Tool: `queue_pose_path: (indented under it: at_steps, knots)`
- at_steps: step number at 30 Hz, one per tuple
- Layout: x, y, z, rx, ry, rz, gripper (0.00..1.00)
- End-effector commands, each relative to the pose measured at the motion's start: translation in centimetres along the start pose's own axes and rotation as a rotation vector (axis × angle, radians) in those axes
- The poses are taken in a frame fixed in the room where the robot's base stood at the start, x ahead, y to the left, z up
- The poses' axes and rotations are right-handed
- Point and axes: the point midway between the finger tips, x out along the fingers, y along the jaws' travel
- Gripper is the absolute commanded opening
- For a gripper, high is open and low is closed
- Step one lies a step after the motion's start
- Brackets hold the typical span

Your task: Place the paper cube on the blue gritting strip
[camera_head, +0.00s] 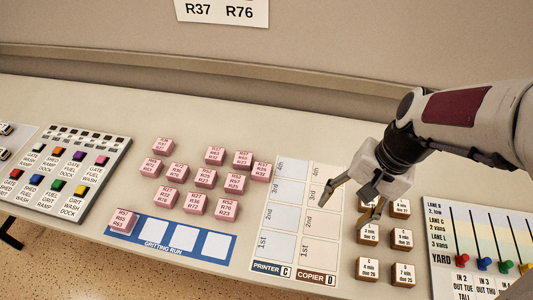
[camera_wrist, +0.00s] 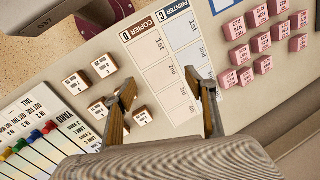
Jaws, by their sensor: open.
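The blue gritting strip (camera_head: 190,248), lettered GRITTING RUN, lies at the front of the table in the head view. A pink lettered cube (camera_head: 122,221) sits on its left end; white cells to the right are empty. Several more pink cubes (camera_head: 205,178) stand in rows behind it. White-topped brown blocks (camera_head: 402,239) stand at the right; I cannot tell which piece is the paper cube. My gripper (camera_head: 350,209) is open and empty above the printer/copier card, beside the brown blocks. The wrist view shows its parted fingers (camera_wrist: 167,86), with brown blocks (camera_wrist: 104,66) at left.
The printer/copier card (camera_head: 287,268) lies between the strip and the brown blocks, its slots empty. A yard board (camera_head: 446,275) with coloured pegs is at the right. A board with coloured buttons (camera_head: 66,165) is at the left. The table's back is clear.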

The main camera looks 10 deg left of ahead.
Motion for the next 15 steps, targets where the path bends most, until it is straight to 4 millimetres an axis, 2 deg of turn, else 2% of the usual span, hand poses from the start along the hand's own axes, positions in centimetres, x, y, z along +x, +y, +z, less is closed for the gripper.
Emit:
queue_pose_path:
  at_steps: [15]
  knots:
    - [6.4,-4.8,-3.8,0.305,-0.163,-0.1,0.56]
